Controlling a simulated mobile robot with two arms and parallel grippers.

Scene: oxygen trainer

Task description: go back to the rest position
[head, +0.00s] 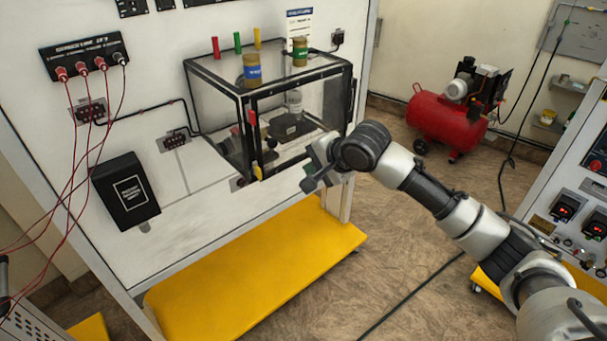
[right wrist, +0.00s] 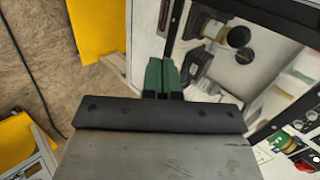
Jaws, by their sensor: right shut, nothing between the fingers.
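My right gripper (head: 311,182) is in front of the lower right side of the clear box (head: 215,110) on the white panel. Its arm reaches in from the lower right. In the right wrist view its green fingertips (right wrist: 162,74) are together with nothing between them. The black-framed box shows beyond the fingers there. I cannot tell from these views how close the fingers are to the box's frame. My left gripper does not show.
A blue-labelled jar (head: 252,70) and a green-labelled jar (head: 300,51) stand on the box. A yellow base (head: 255,270) juts out below the panel. A red compressor (head: 440,120) stands behind on the floor. A second panel (head: 585,150) is at the right. Open floor lies between.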

